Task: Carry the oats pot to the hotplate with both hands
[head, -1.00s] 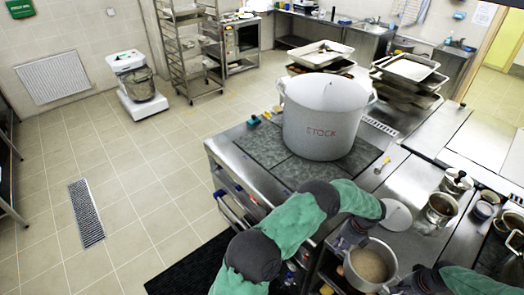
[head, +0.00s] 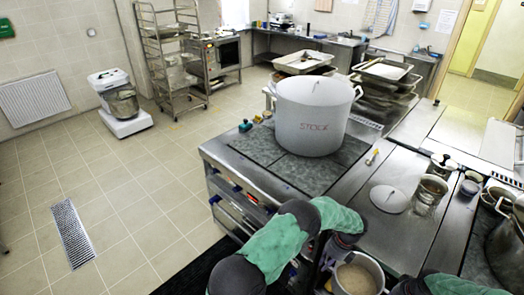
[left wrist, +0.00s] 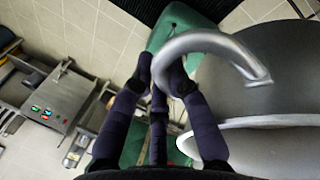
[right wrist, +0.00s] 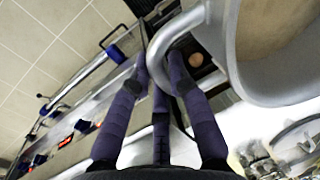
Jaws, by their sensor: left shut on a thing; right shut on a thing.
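The oats pot (head: 342,287), a pale metal pot with beige contents, shows at the bottom edge of the head view, partly cut off. My left gripper (head: 338,248) is at its far-left side; in the left wrist view its fingers (left wrist: 160,80) are shut on a curved grey handle (left wrist: 215,40). My right gripper is mostly hidden in the head view; in the right wrist view its fingers (right wrist: 157,75) are shut on the other handle (right wrist: 180,28). The hotplate, a dark grey slab top (head: 250,148), bears a large white pot marked STOCK (head: 312,115). I cannot tell the oats pot's height.
A white round lid (head: 390,199) and a small pot (head: 430,192) lie on the steel counter right of the hotplate. Small items (head: 246,125) sit at the hotplate's far-left edge, and a yellow-handled tool (head: 372,157) at its right. The slab's front is bare.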

